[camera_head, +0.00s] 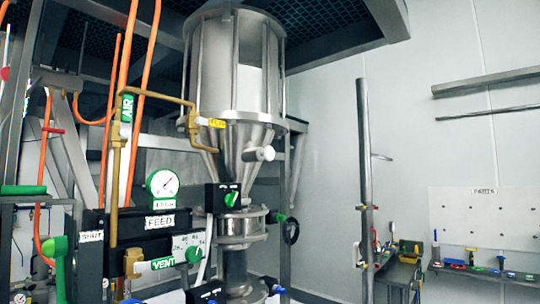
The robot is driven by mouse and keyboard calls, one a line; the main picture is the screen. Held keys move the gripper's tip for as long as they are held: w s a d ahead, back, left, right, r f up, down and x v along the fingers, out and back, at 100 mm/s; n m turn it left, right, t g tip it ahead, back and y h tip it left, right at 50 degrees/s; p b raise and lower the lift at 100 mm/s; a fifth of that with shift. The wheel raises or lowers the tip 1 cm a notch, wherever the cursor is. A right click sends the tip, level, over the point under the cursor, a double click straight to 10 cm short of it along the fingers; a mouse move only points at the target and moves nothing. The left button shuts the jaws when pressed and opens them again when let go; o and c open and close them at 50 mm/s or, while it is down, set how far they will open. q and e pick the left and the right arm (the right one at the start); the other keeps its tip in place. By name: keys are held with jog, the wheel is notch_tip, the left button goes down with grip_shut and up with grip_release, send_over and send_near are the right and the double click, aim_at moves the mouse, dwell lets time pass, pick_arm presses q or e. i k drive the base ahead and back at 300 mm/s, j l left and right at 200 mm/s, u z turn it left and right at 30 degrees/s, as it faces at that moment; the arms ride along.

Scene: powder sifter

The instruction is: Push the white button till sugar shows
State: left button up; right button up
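A white round knob (259,154) sticks out from the right side of the metal cone under the hopper. It is the only white button-like part I can make out, and I cannot tell whether it is pressed. The large steel hopper (215,65) stands upright at the centre, with a pale band behind its bars. A clear or shiny short section (240,226) sits below the cone, and I see no sugar that I can be sure of. Neither of my grippers shows in the head view.
A gauge (162,184) and a black FEED panel (160,221) stand left of the hopper, among orange pipes (122,100). A black box with a green knob (231,199) sits below the cone. A vertical post (364,180) and a workbench with parts (485,270) stand right.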

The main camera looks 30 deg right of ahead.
aim_at(268, 153)
jog(key=k+l+u, duration=0.15)
jog(key=l, duration=0.2)
jog(key=k+l+u, duration=0.2)
jog(key=l, duration=0.15)
jog(key=l+u, duration=0.15)
jog(key=l, duration=0.2)
jog(key=k+l+u, duration=0.15)
jog(key=l+u, duration=0.2)
jog(key=l, duration=0.45)
jog(key=k, duration=0.05)
